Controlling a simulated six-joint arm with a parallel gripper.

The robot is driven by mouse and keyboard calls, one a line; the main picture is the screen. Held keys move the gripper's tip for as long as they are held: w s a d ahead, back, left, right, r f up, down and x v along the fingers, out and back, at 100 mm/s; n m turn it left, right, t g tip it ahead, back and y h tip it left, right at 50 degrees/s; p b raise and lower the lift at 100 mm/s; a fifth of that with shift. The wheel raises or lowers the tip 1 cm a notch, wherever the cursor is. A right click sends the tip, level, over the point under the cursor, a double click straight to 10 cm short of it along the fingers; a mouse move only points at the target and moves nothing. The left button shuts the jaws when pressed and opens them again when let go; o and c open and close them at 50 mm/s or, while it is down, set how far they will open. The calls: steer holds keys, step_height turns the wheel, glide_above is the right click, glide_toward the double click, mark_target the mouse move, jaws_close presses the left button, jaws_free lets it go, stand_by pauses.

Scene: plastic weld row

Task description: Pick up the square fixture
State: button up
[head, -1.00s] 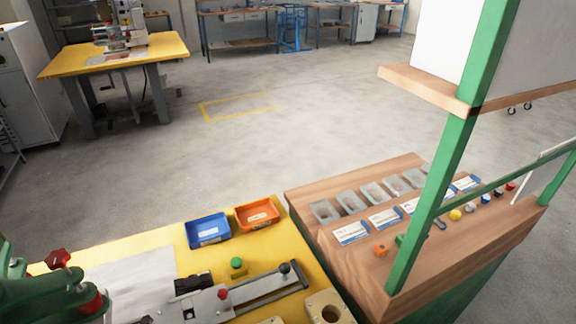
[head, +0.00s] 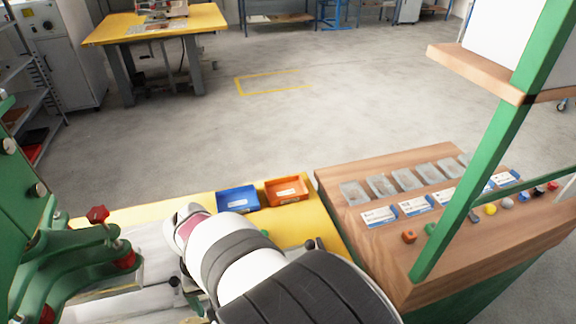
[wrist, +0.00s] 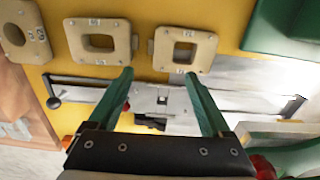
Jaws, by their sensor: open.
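In the wrist view, several beige fixtures sit on the yellow table top. The right one (wrist: 206,49) has a squarish hole with sharp corners. The middle one (wrist: 122,43) has a wider, rounded hole, and the left one (wrist: 12,55) has a round or oval hole, cut by the frame edge. My gripper (wrist: 159,77) is open and empty. Its green fingers are spread below the fixtures in the picture, with the right fingertip close under the square-holed one. I cannot tell the height gap. In the head view, my arm hides the fixtures and my gripper.
A metal slide with a black knob (wrist: 54,103) runs below the fixtures. A blue bin (head: 238,199) and an orange bin (head: 286,191) stand at the table's back edge. A green press with a red knob (head: 97,214) is at left, a wooden parts rack (head: 335,195) at right.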

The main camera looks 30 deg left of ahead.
steer(key=f, duration=1.1)
steer(key=shift+s+a+f, duration=0.1)
steer(key=shift+s+f, duration=0.1)
steer(key=shift+s, duration=0.2)
jaws_close()
